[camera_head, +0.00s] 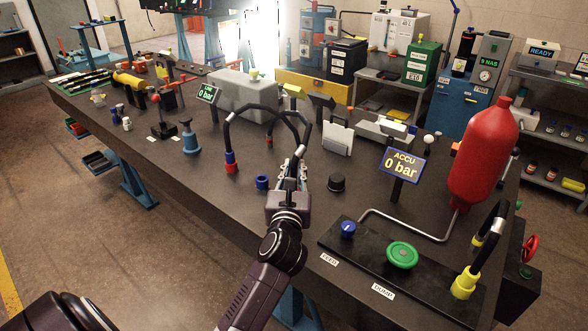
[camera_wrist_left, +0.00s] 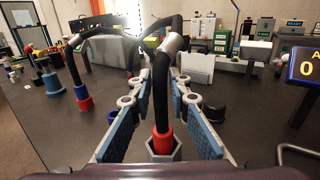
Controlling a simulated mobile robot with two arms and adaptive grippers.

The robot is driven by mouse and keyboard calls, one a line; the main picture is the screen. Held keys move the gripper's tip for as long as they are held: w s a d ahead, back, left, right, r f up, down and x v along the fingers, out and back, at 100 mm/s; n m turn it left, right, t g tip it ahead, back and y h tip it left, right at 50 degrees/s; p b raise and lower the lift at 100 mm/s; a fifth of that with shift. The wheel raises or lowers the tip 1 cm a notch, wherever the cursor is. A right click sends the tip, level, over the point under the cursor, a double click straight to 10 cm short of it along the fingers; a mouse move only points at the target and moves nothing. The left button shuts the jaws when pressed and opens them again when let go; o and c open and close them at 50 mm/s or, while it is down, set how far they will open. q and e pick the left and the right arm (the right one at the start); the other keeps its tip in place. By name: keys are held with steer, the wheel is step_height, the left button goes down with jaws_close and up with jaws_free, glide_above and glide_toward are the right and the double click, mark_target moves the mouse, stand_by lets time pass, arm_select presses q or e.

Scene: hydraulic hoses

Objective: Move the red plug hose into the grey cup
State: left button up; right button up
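In the left wrist view a black hose with a silver collar (camera_wrist_left: 172,43) runs down to a red plug (camera_wrist_left: 162,141). The plug's lower end is within the rim of a grey six-sided cup (camera_wrist_left: 177,153) and looks to be in it; how deep I cannot tell. My left gripper (camera_wrist_left: 162,72) is open, its blue pads on either side of the hose with gaps. In the head view the left gripper (camera_head: 293,170) is at the hose's silver collar (camera_head: 299,152), and it hides the red plug and grey cup. My right gripper is out of view.
Left of the gripper a red-and-blue hose fitting (camera_head: 231,162) stands upright. A blue ring (camera_head: 262,183) and a black knob-like cup (camera_head: 336,183) flank the gripper. The ACCU sign (camera_head: 402,163), red tank (camera_head: 484,155) and valve panel (camera_head: 345,247) stand to the right.

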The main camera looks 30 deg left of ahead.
arm_select(q)
steer(key=o, duration=0.3)
steer(key=shift+s, duration=0.1)
steer(key=shift+s+d+f, duration=0.1)
steer(key=shift+s+d, duration=0.15)
steer(key=shift+s, duration=0.05)
steer(key=v, duration=1.1)
